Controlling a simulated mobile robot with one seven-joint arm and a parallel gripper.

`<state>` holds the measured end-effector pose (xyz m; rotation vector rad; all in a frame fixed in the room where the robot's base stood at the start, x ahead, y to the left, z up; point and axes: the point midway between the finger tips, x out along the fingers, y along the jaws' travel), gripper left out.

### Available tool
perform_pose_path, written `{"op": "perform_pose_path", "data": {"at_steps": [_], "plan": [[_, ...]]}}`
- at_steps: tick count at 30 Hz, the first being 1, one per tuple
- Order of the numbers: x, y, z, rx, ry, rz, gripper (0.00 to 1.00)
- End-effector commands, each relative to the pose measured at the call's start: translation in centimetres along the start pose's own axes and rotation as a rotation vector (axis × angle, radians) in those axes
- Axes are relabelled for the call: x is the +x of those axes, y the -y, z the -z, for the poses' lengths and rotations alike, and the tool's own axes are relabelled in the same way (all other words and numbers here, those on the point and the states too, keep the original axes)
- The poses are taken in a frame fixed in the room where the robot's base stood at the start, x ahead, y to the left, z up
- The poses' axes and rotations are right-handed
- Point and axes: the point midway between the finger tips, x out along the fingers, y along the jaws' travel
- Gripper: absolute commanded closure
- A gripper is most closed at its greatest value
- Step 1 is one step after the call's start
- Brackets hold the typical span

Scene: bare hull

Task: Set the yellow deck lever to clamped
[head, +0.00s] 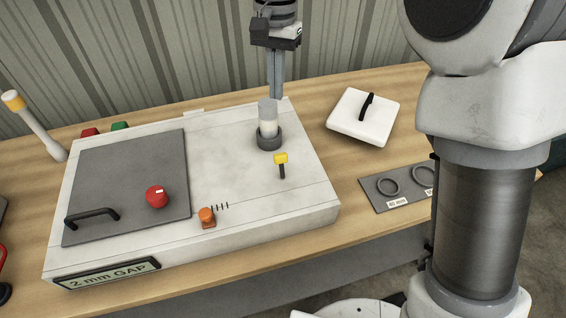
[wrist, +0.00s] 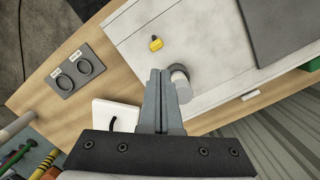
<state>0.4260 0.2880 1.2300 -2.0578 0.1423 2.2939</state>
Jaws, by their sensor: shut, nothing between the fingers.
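The yellow deck lever (head: 281,159) has a yellow head on a short dark stem. It stands on the right part of a white machine deck (head: 230,145), in front of a pale cylinder (head: 268,120) in a dark collar. In the wrist view the yellow lever (wrist: 156,43) is beyond my fingertips, slightly left of them. No marking for clamped is readable. My gripper (head: 275,95) is shut and empty, pointing down above the back of the deck behind the cylinder. In the wrist view my gripper (wrist: 159,73) sits beside the cylinder (wrist: 181,86), apart from the lever.
The deck carries a grey plate (head: 125,180) with a black handle, a red knob (head: 157,197) and an orange lever (head: 207,216). A white lid (head: 350,120) and a ring mat (head: 405,197) lie right. A yellow-tipped post (head: 35,125) stands left.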

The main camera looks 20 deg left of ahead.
Motion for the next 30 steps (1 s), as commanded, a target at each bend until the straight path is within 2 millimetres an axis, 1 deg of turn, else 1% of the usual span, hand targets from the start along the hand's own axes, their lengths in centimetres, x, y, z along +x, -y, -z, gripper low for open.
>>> {"op": "perform_pose_path", "data": {"at_steps": [1, 5, 9, 15, 19, 25, 29, 30], "plan": [[0.8, -0.7, -0.8, 0.074, -0.026, 0.021, 1.00], [1.7, -2.0, -2.7, 0.281, -0.082, 0.081, 1.00], [3.2, -3.6, -4.8, 0.503, -0.134, 0.155, 1.00], [5.3, -5.7, -7.2, 0.765, -0.182, 0.252, 1.00], [6.2, -6.4, -8.1, 0.864, -0.194, 0.291, 1.00], [7.1, -6.6, -8.2, 0.905, -0.196, 0.305, 1.00], [9.0, -6.3, -7.7, 0.903, -0.195, 0.302, 1.00], [9.7, -6.1, -7.4, 0.903, -0.194, 0.301, 1.00]]}}
